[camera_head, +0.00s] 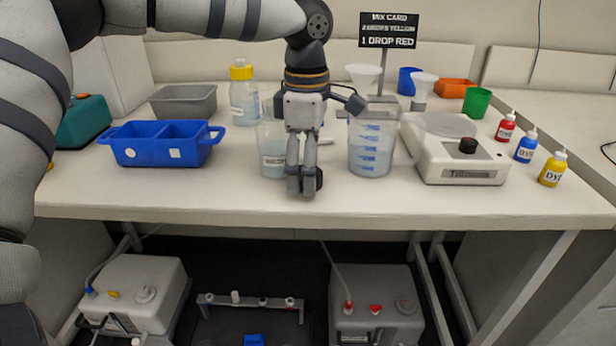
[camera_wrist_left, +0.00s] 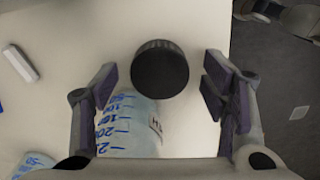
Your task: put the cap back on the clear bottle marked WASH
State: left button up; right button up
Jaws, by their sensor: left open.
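A round black cap (camera_wrist_left: 160,68) shows between the spread fingers of my left gripper (camera_wrist_left: 159,85) in the left wrist view, with a gap on both sides. In the head view the cap (camera_head: 319,178) is a dark patch at the gripper's fingertips (camera_head: 300,193), partly hidden by them, near the table's front edge. My left gripper is open and points down. Just left of it stands a clear open vessel (camera_head: 272,146) with a small white label that I cannot read surely. A clear yellow-capped bottle (camera_head: 243,98) stands behind. My right gripper is not in view.
A graduated beaker (camera_head: 371,152) stands close right of the gripper, then a white stirrer device (camera_head: 463,172). A blue divided tray (camera_head: 160,144) is at the left. Dropper bottles (camera_head: 525,146) stand at the right. The table's front edge (camera_head: 200,208) is close.

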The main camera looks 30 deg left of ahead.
pick_arm(q)
jog(key=c, duration=1)
jog(key=shift+o, duration=0.2)
